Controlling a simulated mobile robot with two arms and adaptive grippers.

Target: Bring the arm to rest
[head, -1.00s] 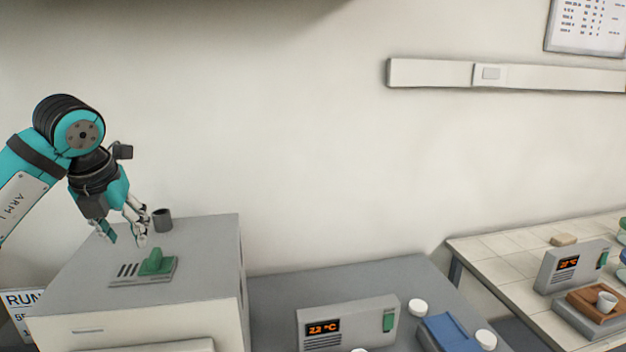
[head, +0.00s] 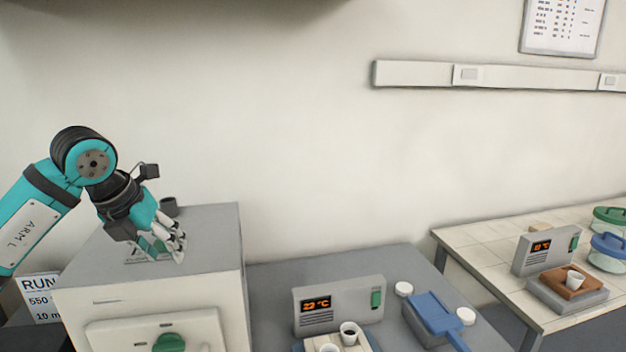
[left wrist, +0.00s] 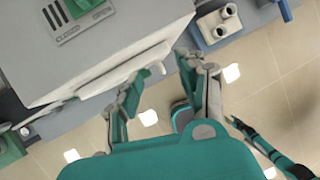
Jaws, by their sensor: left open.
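My left arm comes in from the left in the head view. Its gripper (head: 166,243) hangs over the top of the grey furnace (head: 215,225), tilted down and to the right, with nothing seen between the fingers. In the left wrist view the left gripper (left wrist: 165,82) has its two fingers spread apart, with the furnace's front edge and the tiled floor behind them. A green part on the furnace top (left wrist: 82,8) shows at upper left there; in the head view it is mostly hidden behind the gripper. My right gripper is not clearly seen.
A controller reading 23 °C (head: 340,303) stands on the grey bench right of the furnace, near cups and a blue-topped item (head: 436,312). A tiled table (head: 470,240) with a second controller (head: 545,250) and lidded jars is further right.

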